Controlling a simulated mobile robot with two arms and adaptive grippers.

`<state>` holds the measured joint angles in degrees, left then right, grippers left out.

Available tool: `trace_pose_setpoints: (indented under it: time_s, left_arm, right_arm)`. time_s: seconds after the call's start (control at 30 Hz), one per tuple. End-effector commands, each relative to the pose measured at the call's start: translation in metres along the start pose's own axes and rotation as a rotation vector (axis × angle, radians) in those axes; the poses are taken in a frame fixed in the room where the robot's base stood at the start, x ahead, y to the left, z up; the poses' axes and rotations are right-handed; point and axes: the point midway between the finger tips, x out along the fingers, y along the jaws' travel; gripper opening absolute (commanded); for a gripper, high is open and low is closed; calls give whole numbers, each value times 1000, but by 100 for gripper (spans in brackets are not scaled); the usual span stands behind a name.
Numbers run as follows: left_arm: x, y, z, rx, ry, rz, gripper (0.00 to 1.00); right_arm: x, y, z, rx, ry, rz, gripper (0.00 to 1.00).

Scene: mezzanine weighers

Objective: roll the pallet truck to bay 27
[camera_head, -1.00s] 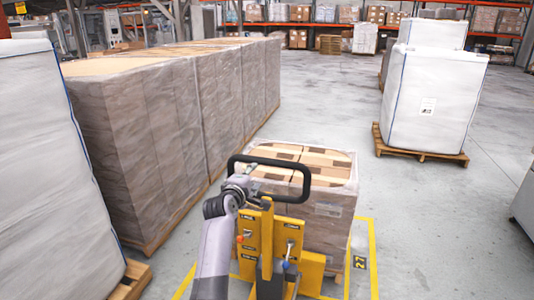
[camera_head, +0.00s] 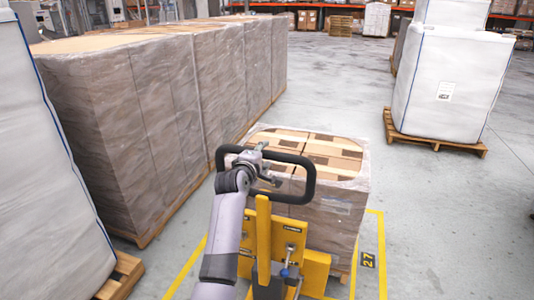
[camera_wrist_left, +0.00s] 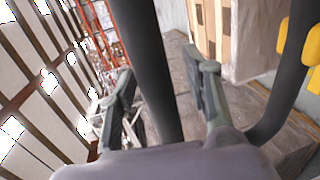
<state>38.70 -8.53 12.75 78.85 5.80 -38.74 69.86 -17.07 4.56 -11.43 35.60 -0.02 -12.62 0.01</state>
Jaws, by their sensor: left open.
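The yellow pallet truck (camera_head: 290,236) stands in front of me with its black loop handle (camera_head: 300,160) towards me. It carries a wrapped load of cartons (camera_head: 340,208). Yellow floor lines with the bay number 27 (camera_head: 368,260) run along the right side of the truck and load, and another yellow line shows at left. My left gripper (camera_head: 262,160) is at the handle's upper left part. In the left wrist view its two fingers (camera_wrist_left: 163,92) are apart, with the black handle bar (camera_wrist_left: 150,70) between them. My right gripper is not in view.
A row of wrapped pallet loads (camera_head: 150,115) stands close on the left, with a white wrapped stack (camera_head: 45,190) nearer me. White bags (camera_head: 455,85) stand on a wooden pallet (camera_head: 435,145) at right. Open floor (camera_head: 335,90) lies beyond and to the right.

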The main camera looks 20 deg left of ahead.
Motion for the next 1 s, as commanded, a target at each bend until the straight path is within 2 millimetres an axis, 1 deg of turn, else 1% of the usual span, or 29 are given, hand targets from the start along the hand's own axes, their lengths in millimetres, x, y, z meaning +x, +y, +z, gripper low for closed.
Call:
trace_pose_setpoints:
  time_s: [0.3,0.33,0.47,0.9,1.0]
  left_arm:
    - [0,0,0,0,0,0,44]
    - [0,0,0,0,0,0,43]
    - [0,0,0,0,0,0,34]
    - [0,-1,0,0,0,-1,5]
    - [0,-1,0,0,0,-2,0]
  right_arm:
    - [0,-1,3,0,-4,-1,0]
    - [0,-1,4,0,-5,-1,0]
    - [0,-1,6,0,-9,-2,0]
    - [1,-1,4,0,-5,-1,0]
    - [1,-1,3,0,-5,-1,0]
